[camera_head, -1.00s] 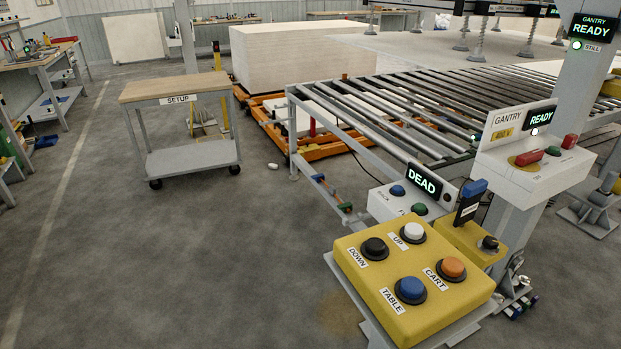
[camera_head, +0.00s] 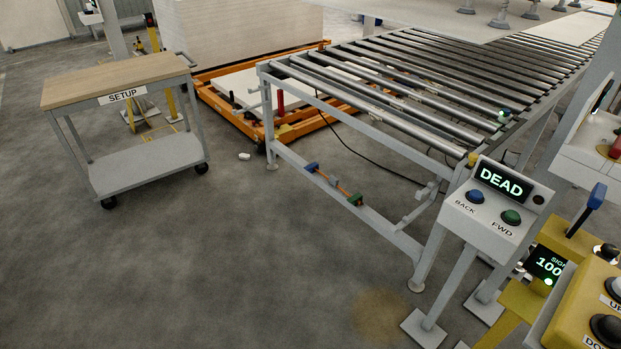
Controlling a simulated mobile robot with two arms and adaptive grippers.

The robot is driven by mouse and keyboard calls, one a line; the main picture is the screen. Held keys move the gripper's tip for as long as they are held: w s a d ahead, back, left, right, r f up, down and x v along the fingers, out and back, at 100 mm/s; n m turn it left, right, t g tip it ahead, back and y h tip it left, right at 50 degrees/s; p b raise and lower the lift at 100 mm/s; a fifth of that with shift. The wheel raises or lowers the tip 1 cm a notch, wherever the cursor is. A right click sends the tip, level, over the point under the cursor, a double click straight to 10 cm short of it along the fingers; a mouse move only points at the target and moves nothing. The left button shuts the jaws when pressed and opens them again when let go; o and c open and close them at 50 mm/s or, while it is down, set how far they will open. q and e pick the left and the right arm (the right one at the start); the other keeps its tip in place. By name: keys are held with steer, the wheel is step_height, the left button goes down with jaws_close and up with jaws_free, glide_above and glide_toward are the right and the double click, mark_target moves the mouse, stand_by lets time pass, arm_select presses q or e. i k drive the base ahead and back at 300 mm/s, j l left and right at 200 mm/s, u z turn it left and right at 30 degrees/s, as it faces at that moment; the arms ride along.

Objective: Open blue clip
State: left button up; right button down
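A small blue clip (camera_head: 312,167) sits on the lower side rail of the roller conveyor's frame, near its left end. A thin copper-coloured bar (camera_head: 335,184) runs from it to a similar green clip (camera_head: 355,199) further right on the same rail. The blue clip looks closed around the bar's end, but it is too small to be sure. Neither of my grippers shows in this view.
The roller conveyor (camera_head: 400,88) stands behind the clips. A SETUP cart (camera_head: 135,85) is at the left, with an orange lift (camera_head: 262,128) behind. A DEAD control box (camera_head: 490,212) and a yellow button panel (camera_head: 575,310) stand at the right. The floor in front is clear.

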mark_target(312, 165)
steer(key=i+j+z, duration=0.15)
steer(key=i+j, duration=1.1)
steer(key=i, duration=0.15)
steer(key=i+j+u, duration=0.1)
steer(key=i+j, duration=0.3)
steer(key=i, duration=0.15)
steer(key=i+j, duration=0.4)
steer(key=i, duration=0.15)
steer(key=i+j, duration=0.35)
steer(key=i, duration=0.25)
steer(key=k+j+u, duration=0.05)
